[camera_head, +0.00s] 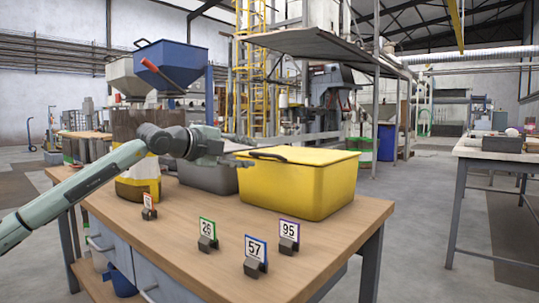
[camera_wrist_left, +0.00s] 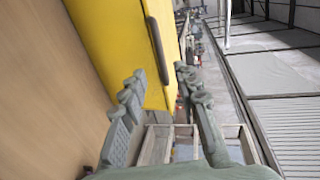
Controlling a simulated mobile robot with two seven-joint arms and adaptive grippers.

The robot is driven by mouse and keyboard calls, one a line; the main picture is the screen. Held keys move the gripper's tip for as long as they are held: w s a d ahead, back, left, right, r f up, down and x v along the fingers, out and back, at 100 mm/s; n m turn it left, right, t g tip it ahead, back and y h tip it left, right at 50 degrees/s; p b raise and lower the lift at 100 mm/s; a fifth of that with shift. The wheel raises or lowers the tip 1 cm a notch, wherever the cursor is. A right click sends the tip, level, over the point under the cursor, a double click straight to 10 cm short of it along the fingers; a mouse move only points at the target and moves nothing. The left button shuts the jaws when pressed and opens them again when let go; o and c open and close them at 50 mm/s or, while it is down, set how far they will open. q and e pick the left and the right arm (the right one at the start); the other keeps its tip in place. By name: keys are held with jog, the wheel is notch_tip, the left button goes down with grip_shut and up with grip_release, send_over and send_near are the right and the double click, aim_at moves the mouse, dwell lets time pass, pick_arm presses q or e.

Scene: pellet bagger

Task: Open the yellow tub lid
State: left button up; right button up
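A yellow tub (camera_head: 305,189) stands on the wooden table. Its yellow lid (camera_head: 310,156) lies flat on top and looks closed. A dark handle (camera_head: 268,156) is at the lid's left end. The tub also fills the upper middle of the left wrist view (camera_wrist_left: 105,30), with the handle (camera_wrist_left: 157,50) just ahead of my fingers. My left gripper (camera_head: 240,157) is at the tub's left side, close to the handle. In the left wrist view its two fingers (camera_wrist_left: 160,78) are apart, with nothing held between them. My right gripper is not in view.
A grey tub (camera_head: 208,178) stands left of the yellow one, partly behind my arm. Number cards 26 (camera_head: 207,232), 57 (camera_head: 255,255) and 95 (camera_head: 289,235) stand at the table's front. Another workbench (camera_head: 495,150) is at the right.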

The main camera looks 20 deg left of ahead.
aim_at(261, 155)
pick_arm(q)
jog(key=x, duration=0.6)
jog(key=shift+w+a+r+p, duration=0.1)
jog(key=shift+w+a+p, duration=0.1)
jog(key=shift+a+p, duration=0.15)
jog(key=shift+w+d, duration=0.2)
jog(key=shift+w, duration=0.35)
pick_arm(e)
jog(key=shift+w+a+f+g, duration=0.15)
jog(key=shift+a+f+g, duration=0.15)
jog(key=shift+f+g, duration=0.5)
pick_arm(q)
jog(key=c, duration=0.7)
grip_shut()
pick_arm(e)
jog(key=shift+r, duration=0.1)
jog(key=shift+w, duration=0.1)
